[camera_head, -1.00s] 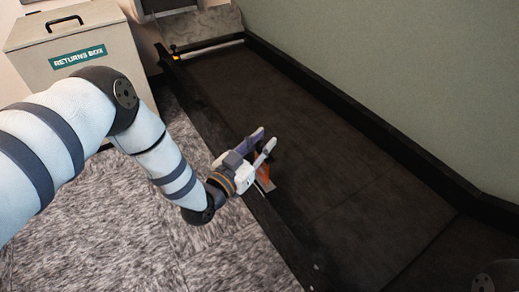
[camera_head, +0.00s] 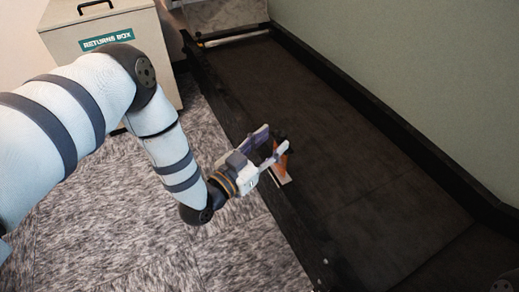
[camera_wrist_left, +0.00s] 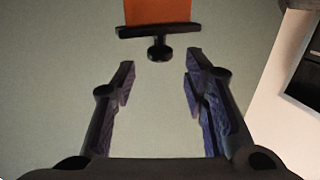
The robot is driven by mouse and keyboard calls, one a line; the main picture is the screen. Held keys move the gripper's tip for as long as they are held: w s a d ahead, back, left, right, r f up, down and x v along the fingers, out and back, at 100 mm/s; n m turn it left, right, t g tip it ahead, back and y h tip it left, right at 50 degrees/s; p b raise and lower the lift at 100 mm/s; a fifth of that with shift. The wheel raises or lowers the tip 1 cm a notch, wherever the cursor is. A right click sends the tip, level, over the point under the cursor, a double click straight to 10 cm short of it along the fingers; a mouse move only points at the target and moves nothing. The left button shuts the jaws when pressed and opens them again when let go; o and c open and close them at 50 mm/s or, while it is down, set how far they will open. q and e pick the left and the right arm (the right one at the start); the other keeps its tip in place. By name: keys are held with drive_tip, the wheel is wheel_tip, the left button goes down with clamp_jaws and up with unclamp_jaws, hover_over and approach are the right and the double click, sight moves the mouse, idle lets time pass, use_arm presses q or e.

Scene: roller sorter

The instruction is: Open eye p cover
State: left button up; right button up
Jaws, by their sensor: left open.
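An orange cover (camera_head: 281,163) stands at the near edge of the dark belt, with a black piece at its top. In the left wrist view, the orange cover (camera_wrist_left: 158,11) is at the top centre, with a black crossbar and round knob (camera_wrist_left: 159,48) at its lower end. My left gripper (camera_head: 276,139) is open and empty beside the cover. In the left wrist view the knob lies just beyond and between the fingertips, with no visible contact. In the head view the fingers hide part of the cover. My right gripper is not in view.
A wide dark belt (camera_head: 350,175) runs between a black near rail (camera_head: 225,105) and a far rail along the green-grey wall (camera_head: 420,85). A returns box (camera_head: 110,60) stands at the upper left. Grey carpet (camera_head: 95,220) lies on the near side.

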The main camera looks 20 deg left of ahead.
use_arm(q)
drive_tip(key=v, duration=0.7)
drive_tip(key=shift+s+r, duration=0.1)
drive_tip(key=shift+s, duration=0.05)
